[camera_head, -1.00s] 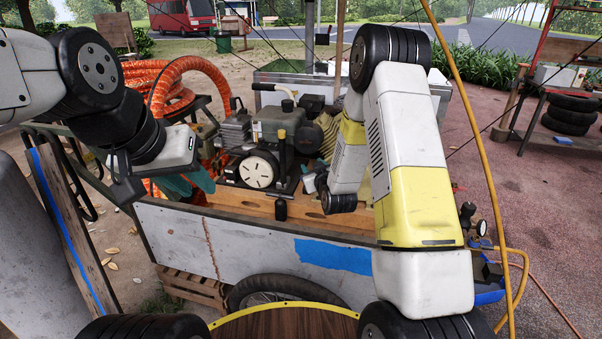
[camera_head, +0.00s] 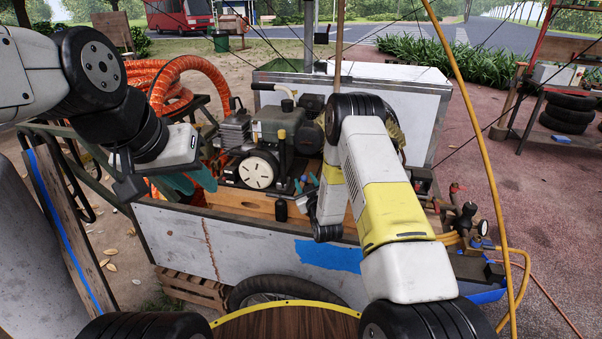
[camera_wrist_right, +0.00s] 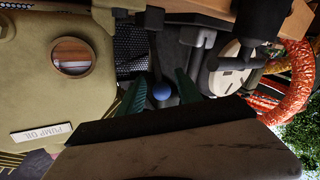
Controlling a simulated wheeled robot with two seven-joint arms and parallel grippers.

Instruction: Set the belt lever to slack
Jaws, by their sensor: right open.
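The lever shows in the right wrist view as a dark rod with a blue ball knob (camera_wrist_right: 162,92). My right gripper (camera_wrist_right: 158,94) is open, with one teal finger on each side of the knob in that view. I cannot tell whether either finger touches it, or how deep the knob sits between them. In the head view the right gripper (camera_head: 305,183) is low beside the compressor (camera_head: 280,130), partly behind my right arm, and the lever is not clear there. My left gripper (camera_head: 183,183) hangs at the cart's left end, away from the lever, its finger gap unclear.
In the right wrist view an olive housing (camera_wrist_right: 55,85) labelled PUMP OIL is close on the left. A pale round wheel (camera_wrist_right: 230,72) and orange hose (camera_wrist_right: 292,88) are on the right. The cart's front panel (camera_head: 250,245) stands before me; valves (camera_head: 467,222) are at its right end.

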